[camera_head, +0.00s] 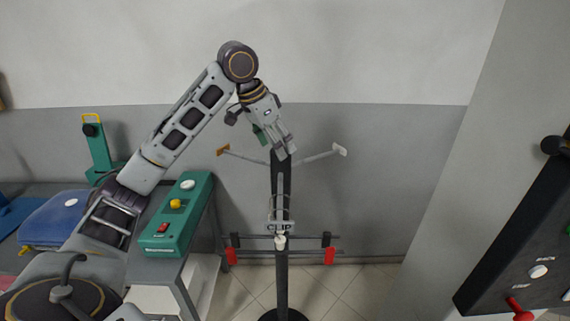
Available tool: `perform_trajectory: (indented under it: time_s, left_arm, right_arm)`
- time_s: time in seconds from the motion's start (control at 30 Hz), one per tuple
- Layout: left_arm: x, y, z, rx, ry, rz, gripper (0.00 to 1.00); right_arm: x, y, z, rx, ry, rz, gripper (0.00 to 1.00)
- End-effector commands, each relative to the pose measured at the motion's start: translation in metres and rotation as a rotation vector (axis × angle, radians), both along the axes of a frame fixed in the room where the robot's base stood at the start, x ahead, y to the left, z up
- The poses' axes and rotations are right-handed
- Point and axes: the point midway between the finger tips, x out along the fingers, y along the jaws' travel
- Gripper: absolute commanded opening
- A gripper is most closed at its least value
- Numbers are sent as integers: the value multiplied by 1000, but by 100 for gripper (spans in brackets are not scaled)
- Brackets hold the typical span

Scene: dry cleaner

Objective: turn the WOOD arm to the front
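A dark stand (282,190) stands upright on the floor at the middle. A thin arm with a brown, wood-coloured tip (223,150) reaches out to the left from near its top. I take this to be the WOOD arm. A second thin arm with a whitish tip (340,150) reaches out to the right. My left gripper (284,145) comes down from above at the top of the stand, between the two arms, and overlaps it in the picture. I cannot tell whether it touches the stand or whether its fingers are open. My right gripper is not in view.
Lower on the stand are a CLIP label (279,227) and crossbars with red clips (330,256). A green control box (177,214) sits on a table at left, near a blue pad (57,218). A dark panel (530,250) with knobs is at right.

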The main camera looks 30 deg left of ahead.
Motion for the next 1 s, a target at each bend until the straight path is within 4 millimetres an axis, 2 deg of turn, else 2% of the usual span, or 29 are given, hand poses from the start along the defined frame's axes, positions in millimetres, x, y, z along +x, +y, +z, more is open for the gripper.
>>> perform_trajectory:
  time_s: [0.4, 0.6, 1.0]
  left_arm:
    - [18, -9, -51, 0, 3, 0, 74]
    - [24, -12, -67, 0, 2, 0, 74]
    - [27, -13, -73, 0, 0, 0, 74]
  right_arm:
    - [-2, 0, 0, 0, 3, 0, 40]
    - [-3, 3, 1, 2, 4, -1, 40]
    - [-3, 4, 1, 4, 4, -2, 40]
